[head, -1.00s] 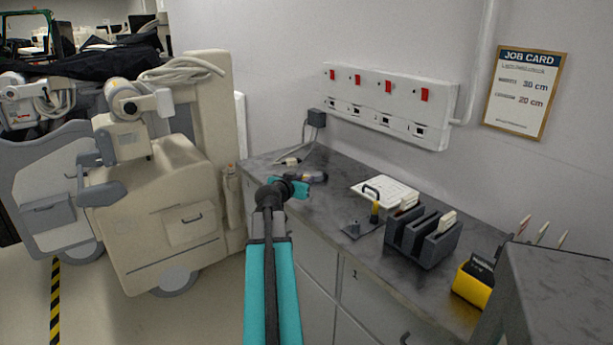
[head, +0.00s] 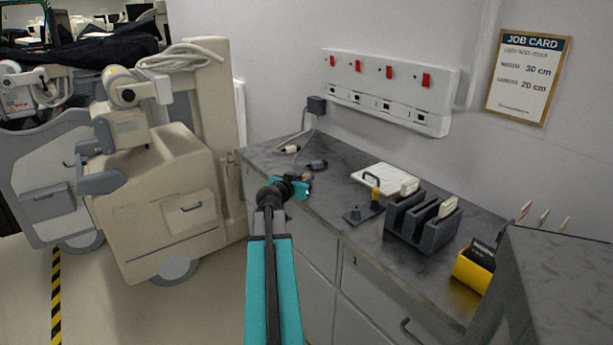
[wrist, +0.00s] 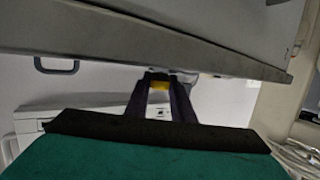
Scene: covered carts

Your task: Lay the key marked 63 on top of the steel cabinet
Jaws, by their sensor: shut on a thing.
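My gripper (head: 303,184) is at the end of the teal arm, seen from behind in the head view, by the far left part of the grey bench. In the wrist view my gripper (wrist: 160,82) is shut on a small yellow thing (wrist: 159,86). Most of it is hidden between the fingers, and no number can be read, so I cannot tell whether it is the key marked 63. A tall grey cabinet (head: 560,265) with a speckled top stands at the lower right of the head view. Its top looks bare where visible.
On the bench (head: 345,165) are a dark small thing (head: 317,164), a white tray (head: 370,179), a dark slotted rack (head: 423,228) and a yellow holder (head: 474,270). A beige machine (head: 155,195) stands at the left. Wall sockets (head: 385,90) are behind the bench.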

